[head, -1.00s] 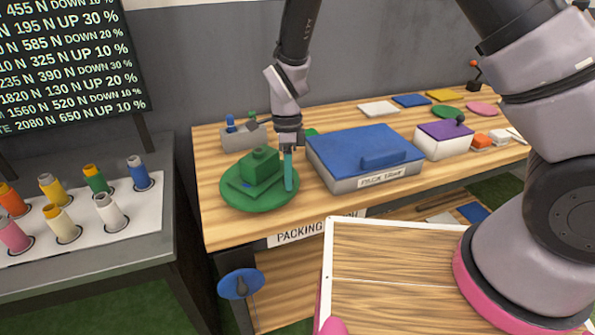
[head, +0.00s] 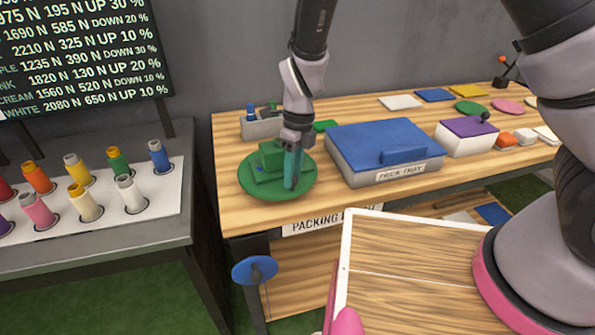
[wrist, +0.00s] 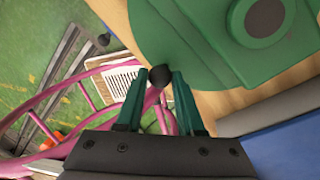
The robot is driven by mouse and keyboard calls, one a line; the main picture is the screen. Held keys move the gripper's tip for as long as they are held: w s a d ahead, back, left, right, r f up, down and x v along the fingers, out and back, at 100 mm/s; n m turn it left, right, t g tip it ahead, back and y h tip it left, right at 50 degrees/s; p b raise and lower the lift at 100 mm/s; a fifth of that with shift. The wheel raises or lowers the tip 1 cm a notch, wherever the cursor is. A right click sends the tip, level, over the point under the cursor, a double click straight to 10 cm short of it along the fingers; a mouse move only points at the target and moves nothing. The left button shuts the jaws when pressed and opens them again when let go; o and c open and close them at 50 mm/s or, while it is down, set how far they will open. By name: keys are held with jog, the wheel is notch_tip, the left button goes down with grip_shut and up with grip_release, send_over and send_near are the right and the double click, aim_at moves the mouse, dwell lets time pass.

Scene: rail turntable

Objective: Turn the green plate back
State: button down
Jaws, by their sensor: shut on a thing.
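The round green plate (head: 247,190) lies at the left end of the wooden bench, carrying a stepped green block (head: 270,160). In the wrist view the plate (wrist: 160,35) fills the upper right. A small dark knob (wrist: 160,77) stands by the plate's rim. My gripper (head: 291,184) points down over the front right part of the plate. In the wrist view my gripper (wrist: 160,80) has its teal fingers on either side of the knob, shut on it. In the head view the fingers hide the knob.
A blue-lidded tray (head: 385,140) stands close right of the plate. A grey caddy (head: 262,126) is behind it. A purple-topped box (head: 466,138) stands farther right. A blue knob (head: 255,270) sits below the bench's front edge. Coloured spools fill a side table (head: 150,225) at left.

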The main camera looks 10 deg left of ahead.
jog(key=shift+s+a+m, duration=0.45)
jog(key=shift+a+m, duration=0.2)
jog(key=shift+m, duration=0.25)
jog(key=shift+a, duration=0.15)
jog(key=c, duration=0.5)
grip_release()
jog(key=shift+s, duration=0.1)
jog(key=shift+c, duration=0.2)
jog(key=shift+r, duration=0.15)
notch_tip(320, 180, up, 10)
jog(key=w+d, duration=0.1)
jog(key=w, duration=0.1)
jog(key=shift+r, duration=0.15)
